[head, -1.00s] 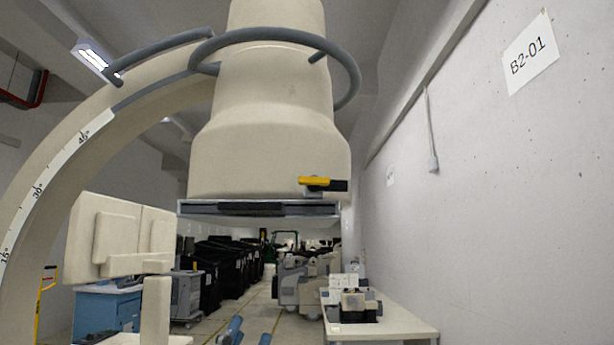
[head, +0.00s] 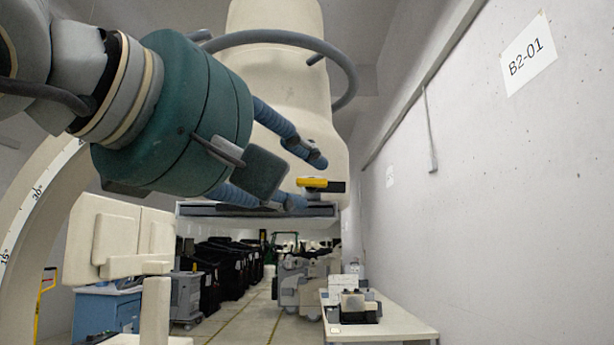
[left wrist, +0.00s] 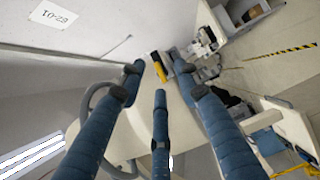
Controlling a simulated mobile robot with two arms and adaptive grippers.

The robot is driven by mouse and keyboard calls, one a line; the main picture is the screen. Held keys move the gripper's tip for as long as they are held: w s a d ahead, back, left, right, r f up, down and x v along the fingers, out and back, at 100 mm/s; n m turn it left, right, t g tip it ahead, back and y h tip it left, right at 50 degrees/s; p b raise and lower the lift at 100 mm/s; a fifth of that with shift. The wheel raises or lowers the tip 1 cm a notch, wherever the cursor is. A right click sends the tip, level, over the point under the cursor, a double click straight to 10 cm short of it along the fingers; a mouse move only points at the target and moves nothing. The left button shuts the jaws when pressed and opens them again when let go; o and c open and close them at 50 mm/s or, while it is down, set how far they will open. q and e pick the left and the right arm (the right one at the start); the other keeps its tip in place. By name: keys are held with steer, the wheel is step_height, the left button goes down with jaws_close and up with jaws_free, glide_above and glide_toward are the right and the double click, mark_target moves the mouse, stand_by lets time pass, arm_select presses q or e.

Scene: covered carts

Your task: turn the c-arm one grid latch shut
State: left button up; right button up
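The c-arm's cream housing (head: 318,125) hangs in the middle of the head view, with the dark grid slot (head: 318,210) along its lower edge. The latch (head: 314,183) has a yellow handle lying roughly level, with a black end on the right. In the left wrist view the yellow handle (left wrist: 161,74) shows beyond the fingertips, between the spread fingers. My left gripper (head: 306,181) has blue fingers spread apart, one above and one below the handle's left end. It looks open and empty; I cannot tell whether any finger touches the latch. My right gripper is not in view.
A white wall with a B2-01 sign (head: 530,55) runs along the right. A white table (head: 400,325) with equipment stands low on the right. Cream monitors (head: 118,238) and a blue cabinet (head: 105,312) stand at lower left. Black covered carts (head: 215,270) line the aisle.

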mark_target(309, 178)
arm_select(q)
steer(key=shift+n+t+y, duration=0.4)
steer(key=shift+t+y, duration=0.2)
steer(key=shift+y, duration=0.2)
steer(key=w+p, duration=0.1)
steer(key=w, duration=0.2)
steer(key=w+d+r+p, duration=0.1)
steer(key=w, duration=0.2)
steer(key=w+p, duration=0.1)
steer(key=w, duration=0.2)
steer(key=shift+w+d+r, duration=0.3)
steer(key=shift+d, duration=0.1)
jaws_close()
